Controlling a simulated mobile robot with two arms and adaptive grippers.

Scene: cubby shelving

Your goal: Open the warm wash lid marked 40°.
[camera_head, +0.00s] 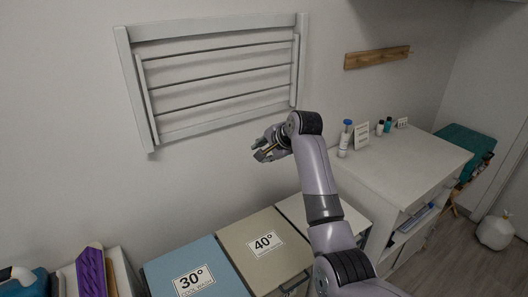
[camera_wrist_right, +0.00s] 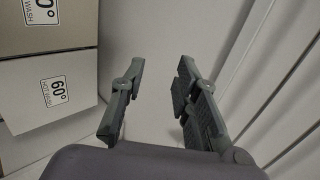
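The beige 40° lid (camera_head: 240,233) lies flat and shut in the head view, between the blue 30° lid (camera_head: 218,272) and a white lid (camera_head: 353,216). Its 40° label faces up, and a dark handle (camera_head: 296,284) shows at its front edge. My right gripper (camera_head: 259,152) is raised near the wall, above and behind the lids, touching none of them. In the right wrist view it (camera_wrist_right: 160,65) is open and empty. That view shows part of a beige lid (camera_wrist_right: 60,30) and the white 60° hot wash lid (camera_wrist_right: 25,100). My left gripper is out of view.
A folding drying rack (camera_head: 215,80) is fixed to the wall behind my right gripper. A white cabinet (camera_head: 400,165) with bottles stands at the right, close to my right arm. A purple item (camera_head: 91,273) stands at the far left. Space above the 40° lid is clear.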

